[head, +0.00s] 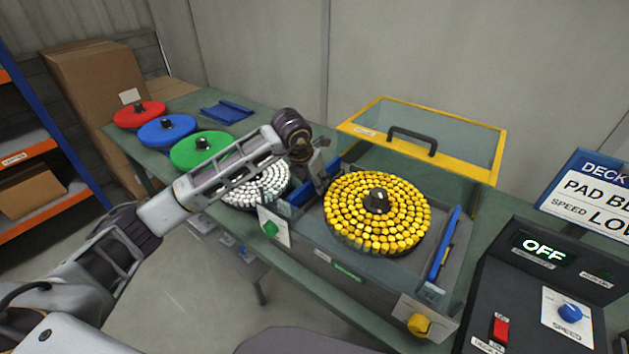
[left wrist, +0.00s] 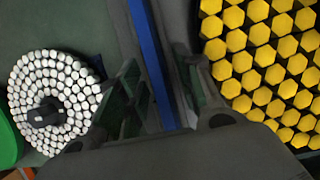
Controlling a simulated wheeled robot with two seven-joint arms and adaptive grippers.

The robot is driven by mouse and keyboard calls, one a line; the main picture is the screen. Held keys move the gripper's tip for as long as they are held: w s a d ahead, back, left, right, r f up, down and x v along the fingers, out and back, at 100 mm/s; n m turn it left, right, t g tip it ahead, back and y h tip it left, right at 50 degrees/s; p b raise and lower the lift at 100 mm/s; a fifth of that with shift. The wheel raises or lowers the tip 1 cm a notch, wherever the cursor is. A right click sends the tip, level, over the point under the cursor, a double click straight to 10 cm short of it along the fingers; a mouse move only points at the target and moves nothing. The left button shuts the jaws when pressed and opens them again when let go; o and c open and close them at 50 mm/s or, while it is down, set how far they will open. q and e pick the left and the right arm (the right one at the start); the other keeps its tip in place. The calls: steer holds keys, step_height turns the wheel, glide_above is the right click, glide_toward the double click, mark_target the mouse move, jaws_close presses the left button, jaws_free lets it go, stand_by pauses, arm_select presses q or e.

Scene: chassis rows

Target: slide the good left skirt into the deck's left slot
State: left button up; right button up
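The deck (head: 350,262) holds a large disc of yellow pads (head: 360,215). A blue strip, seemingly a left skirt (head: 301,196), runs along the deck's left side. It also shows in the left wrist view (left wrist: 149,50). I cannot tell whether it sits fully in the left slot. My left gripper (head: 319,183) is over this strip. Its fingers (left wrist: 155,75) are apart, one on each side of the strip, with gaps visible. Another blue skirt (head: 438,245) stands at the deck's right side. Flat blue pieces (head: 227,112) lie on the back table. My right gripper is not in view.
A raised yellow-framed clear cover (head: 465,142) with a black handle stands behind the deck. A white-pad disc (head: 256,187) is close left of the deck. Green (head: 201,149), blue (head: 167,129) and red (head: 139,114) discs lie farther left. The control panel (head: 535,285) reads OFF.

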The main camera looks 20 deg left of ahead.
arm_select(q)
steer(key=shift+s+r, duration=0.15)
steer(key=shift+r, duration=0.55)
steer(key=shift+v, duration=3.3)
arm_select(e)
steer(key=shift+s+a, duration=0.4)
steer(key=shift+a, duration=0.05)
arm_select(q)
step_height(320, 180, up, 11)
steer(key=p, duration=1.1)
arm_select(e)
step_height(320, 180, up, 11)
arm_select(q)
steer(key=shift+r+p, duration=0.5)
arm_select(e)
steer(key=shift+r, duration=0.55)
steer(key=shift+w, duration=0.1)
